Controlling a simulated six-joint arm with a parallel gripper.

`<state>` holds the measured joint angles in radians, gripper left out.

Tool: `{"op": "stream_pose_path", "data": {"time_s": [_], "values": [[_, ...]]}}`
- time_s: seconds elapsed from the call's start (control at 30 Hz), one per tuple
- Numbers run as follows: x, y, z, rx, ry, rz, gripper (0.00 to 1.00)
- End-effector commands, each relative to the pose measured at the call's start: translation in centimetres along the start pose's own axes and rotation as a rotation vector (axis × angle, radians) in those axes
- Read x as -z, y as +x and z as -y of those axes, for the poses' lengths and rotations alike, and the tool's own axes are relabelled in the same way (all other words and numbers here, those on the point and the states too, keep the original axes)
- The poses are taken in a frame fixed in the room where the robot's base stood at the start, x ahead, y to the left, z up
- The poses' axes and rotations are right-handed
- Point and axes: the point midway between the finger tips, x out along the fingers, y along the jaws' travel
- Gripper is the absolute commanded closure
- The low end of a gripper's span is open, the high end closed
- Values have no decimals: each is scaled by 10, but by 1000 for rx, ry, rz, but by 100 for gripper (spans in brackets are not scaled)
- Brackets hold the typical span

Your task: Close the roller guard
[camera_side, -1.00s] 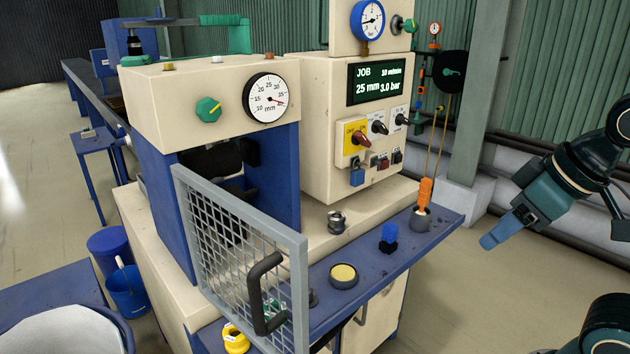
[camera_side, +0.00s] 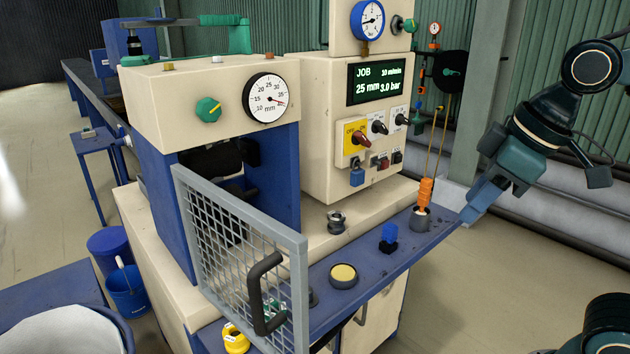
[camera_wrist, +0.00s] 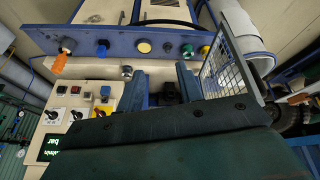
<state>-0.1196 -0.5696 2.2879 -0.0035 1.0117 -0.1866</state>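The roller guard (camera_side: 240,255) is a grey framed mesh panel with a black bar handle (camera_side: 256,292). It stands swung out from the blue and cream roller housing, with the opening behind it uncovered. In the wrist view the guard (camera_wrist: 226,62) is at the upper right. My gripper (camera_side: 470,214) is at the right end of the blue shelf in the side view, well to the right of the guard and not touching it. In the wrist view its two blue fingers (camera_wrist: 160,80) stand apart with nothing held between them.
A yellow ring (camera_side: 235,341) lies below the guard. The control panel (camera_side: 372,140) stands behind.

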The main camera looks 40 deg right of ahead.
Motion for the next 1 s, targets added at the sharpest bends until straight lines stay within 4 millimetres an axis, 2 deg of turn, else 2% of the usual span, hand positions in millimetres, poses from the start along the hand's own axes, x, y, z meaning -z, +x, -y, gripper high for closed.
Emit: {"op": "stream_pose_path", "data": {"time_s": [0.1,0.47,0.7,1.0], "values": [[31,-5,10,34,-152,35,64],[112,-9,56,136,-603,123,64],[158,-3,102,208,-906,172,64],[198,12,174,304,-1283,223,64]]}}
